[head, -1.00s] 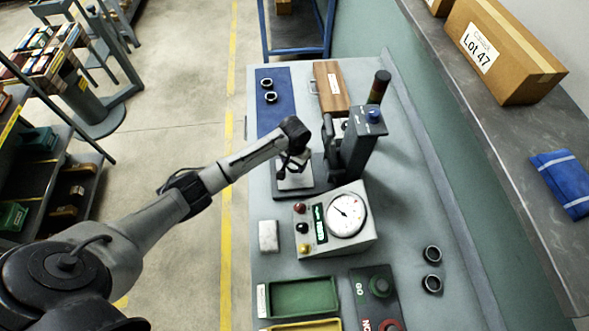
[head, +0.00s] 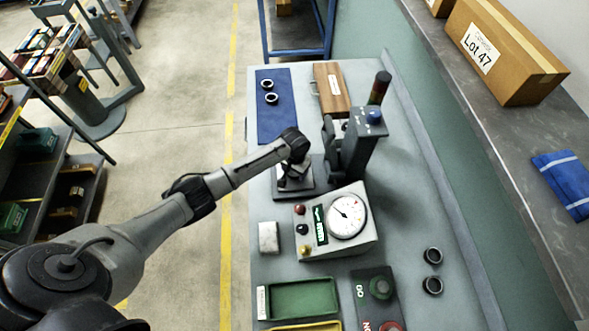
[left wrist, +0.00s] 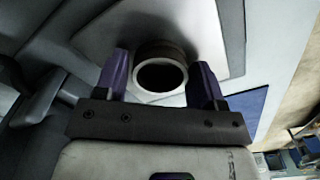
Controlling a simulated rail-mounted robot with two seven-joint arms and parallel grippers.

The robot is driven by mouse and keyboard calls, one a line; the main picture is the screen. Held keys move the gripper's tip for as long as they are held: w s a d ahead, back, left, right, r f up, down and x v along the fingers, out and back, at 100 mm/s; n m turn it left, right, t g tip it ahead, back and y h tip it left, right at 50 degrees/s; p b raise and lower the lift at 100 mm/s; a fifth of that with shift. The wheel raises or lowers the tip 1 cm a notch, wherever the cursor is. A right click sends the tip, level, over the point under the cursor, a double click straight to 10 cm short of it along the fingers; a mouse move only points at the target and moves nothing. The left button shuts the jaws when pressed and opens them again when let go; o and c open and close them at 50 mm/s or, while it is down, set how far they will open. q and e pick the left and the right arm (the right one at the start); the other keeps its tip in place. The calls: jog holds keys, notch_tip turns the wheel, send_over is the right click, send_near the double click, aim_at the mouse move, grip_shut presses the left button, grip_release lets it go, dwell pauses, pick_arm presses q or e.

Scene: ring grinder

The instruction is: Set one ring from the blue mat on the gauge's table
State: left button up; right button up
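Two dark rings with pale rims lie on the blue mat (head: 273,124), a far ring (head: 267,84) and a near ring (head: 271,98). The gauge stand (head: 358,150) has a pale plate (head: 292,186) as its table. My left gripper (head: 294,172) is low over this plate. In the left wrist view, a ring (left wrist: 160,77) is between the two purple fingers of my left gripper (left wrist: 160,80), against the pale plate. The fingers look slightly apart from the ring's sides. Whether the ring rests fully on the plate is unclear. My right gripper is out of view.
A dial box (head: 336,222) stands just in front of the plate. A wooden case (head: 331,90) lies beside the mat. Nearer are a white block (head: 268,237), a green tray (head: 302,298) and a button panel (head: 377,296).

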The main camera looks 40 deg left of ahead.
pick_arm(q)
jog(key=shift+o, duration=1.4)
notch_tip(320, 180, up, 12)
jog(key=s+d+f+m+t, duration=0.1)
jog(key=s+d+f+m, duration=0.15)
jog(key=s+d, duration=0.45)
jog(key=s+d+f+m+t, duration=0.1)
jog(key=s+d+f, duration=0.3)
jog(key=s, duration=0.5)
jog(key=s+r, duration=0.2)
jog(key=s, duration=0.6)
jog(key=s+r+t, duration=0.1)
jog(key=s+r, duration=0.1)
jog(key=s, duration=0.6)
jog(key=shift+d+r+t+p, duration=0.3)
jog(key=shift+d+r+p, duration=0.05)
jog(key=shift+p, duration=0.1)
